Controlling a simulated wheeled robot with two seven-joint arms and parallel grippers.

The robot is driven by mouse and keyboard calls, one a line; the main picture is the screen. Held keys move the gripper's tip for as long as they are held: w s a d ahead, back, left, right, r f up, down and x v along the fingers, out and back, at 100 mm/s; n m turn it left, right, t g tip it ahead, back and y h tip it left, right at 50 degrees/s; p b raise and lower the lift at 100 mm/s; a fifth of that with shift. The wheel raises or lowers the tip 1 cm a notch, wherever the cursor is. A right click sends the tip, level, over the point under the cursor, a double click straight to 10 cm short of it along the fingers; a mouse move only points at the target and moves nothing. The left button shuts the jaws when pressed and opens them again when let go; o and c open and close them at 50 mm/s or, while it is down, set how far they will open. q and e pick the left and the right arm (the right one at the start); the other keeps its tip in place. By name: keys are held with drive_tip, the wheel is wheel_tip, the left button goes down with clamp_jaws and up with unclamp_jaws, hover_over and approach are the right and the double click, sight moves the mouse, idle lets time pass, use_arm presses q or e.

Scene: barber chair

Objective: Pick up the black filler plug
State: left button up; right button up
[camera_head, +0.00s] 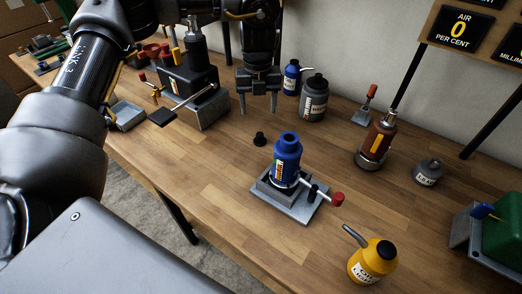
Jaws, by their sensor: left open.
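A small black filler plug (260,139) stands on the wooden bench, just behind and left of the blue bottle jack (287,155). The jack stands upright on a grey base, with a dark round opening at its top and a red-tipped handle (336,199) low on its right. My left gripper (258,106) points down behind the plug, its two fingers apart with nothing between them. It appears above and farther back than the plug; its exact height is unclear. My right gripper is out of view.
A yellow oil can (372,261) is at the front right. A red jack (377,139) and a small grey weight (428,172) stand to the right. A black device (190,84) is at the left. Bench around the plug is clear.

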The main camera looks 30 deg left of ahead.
sight(260, 134)
use_arm(q)
drive_tip(key=shift+d+f, duration=0.1)
drive_tip(key=shift+f, duration=0.45)
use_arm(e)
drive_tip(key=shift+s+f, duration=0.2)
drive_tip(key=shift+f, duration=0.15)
use_arm(q)
wheel_tip(260, 134, down, 5)
drive_tip(key=shift+f, duration=0.15)
drive_tip(key=shift+f+p, duration=0.25)
drive_tip(key=shift+p, duration=0.05)
wheel_tip(260, 134, down, 4)
drive_tip(key=shift+w+r+p, duration=0.1)
drive_tip(key=shift+r+p, duration=0.05)
drive_tip(key=shift+p, duration=0.45)
drive_tip(key=shift+f, duration=0.5)
drive_tip(key=c, duration=1.1)
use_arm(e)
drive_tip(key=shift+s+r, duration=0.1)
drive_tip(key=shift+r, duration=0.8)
